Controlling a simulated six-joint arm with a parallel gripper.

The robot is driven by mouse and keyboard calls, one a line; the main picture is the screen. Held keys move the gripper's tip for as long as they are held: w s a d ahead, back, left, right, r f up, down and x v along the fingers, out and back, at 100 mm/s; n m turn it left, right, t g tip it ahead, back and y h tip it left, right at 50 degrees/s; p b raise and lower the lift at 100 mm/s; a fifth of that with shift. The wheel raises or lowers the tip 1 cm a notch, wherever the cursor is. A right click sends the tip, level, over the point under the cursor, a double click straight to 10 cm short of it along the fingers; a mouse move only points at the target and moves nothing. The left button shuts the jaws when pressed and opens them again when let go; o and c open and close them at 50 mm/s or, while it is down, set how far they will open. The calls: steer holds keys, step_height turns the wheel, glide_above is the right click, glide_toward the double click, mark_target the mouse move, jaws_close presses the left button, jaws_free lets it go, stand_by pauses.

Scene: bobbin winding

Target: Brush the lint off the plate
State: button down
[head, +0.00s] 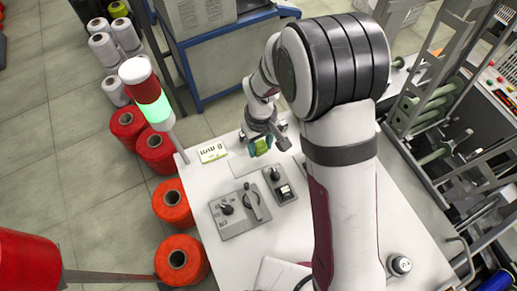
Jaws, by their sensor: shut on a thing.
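My gripper (262,139) is over the far part of the white table, shut on a small green-and-yellow thing (260,148). It may be a brush, but I cannot make out bristles. A thin pale plate (240,169) lies flat on the table just below and left of the gripper, partly hidden by the held thing. I cannot tell whether the held thing touches the plate. Lint is too small to tell in this view.
A lever panel (239,211) and a small switch box (281,187) are fixed nearer on the table (300,236). A card reading "8 mm" (212,151) and a lit signal lamp (147,92) stand left. A round knob (400,265) is at the right.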

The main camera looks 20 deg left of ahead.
steer(key=shift+r, duration=2.3)
